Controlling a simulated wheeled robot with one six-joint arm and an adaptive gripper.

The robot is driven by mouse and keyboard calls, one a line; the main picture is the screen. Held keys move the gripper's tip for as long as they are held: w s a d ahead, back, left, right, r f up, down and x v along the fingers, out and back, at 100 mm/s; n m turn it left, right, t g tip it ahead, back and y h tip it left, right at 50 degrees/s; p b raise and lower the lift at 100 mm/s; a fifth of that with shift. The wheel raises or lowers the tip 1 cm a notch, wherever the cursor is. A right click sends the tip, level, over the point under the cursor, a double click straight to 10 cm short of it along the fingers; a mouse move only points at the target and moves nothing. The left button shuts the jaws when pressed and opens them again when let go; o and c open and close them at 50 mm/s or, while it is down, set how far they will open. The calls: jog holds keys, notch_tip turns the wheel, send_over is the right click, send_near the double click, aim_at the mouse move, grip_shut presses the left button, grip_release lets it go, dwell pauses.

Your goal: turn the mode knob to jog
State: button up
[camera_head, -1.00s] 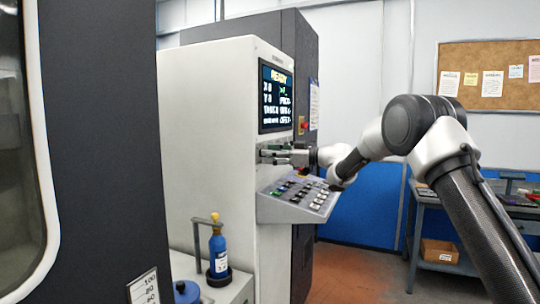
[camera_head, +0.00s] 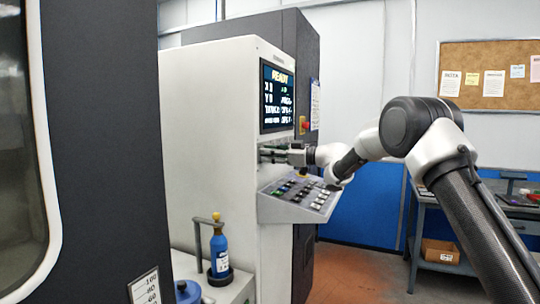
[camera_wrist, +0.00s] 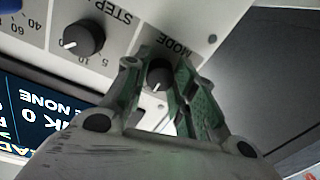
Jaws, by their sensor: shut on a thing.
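The black mode knob (camera_wrist: 159,75) sits under the MODE label on the white control panel in the wrist view. My gripper (camera_wrist: 165,72) is shut on it, with the green-padded fingers on either side of the knob. The knob's pointer setting is not readable. In the head view my gripper (camera_head: 272,154) reaches the panel face just below the screen, and the knob itself is hidden there.
A STEP knob (camera_wrist: 84,39) stands beside the mode knob on the same panel. The screen (camera_head: 277,97) is above the gripper, and a sloped keypad (camera_head: 298,197) juts out below it. A blue bottle (camera_head: 219,252) stands at lower left.

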jog(key=n, duration=0.4)
jog(key=shift+n, duration=2.2)
jog(key=o, duration=1)
jog(key=shift+o, duration=0.2)
jog(key=shift+d, duration=0.1)
jog(key=v, duration=1.1)
jog(key=shift+s+d+r, duration=0.25)
jog(key=shift+d, duration=0.1)
jog(key=shift+w, duration=0.1)
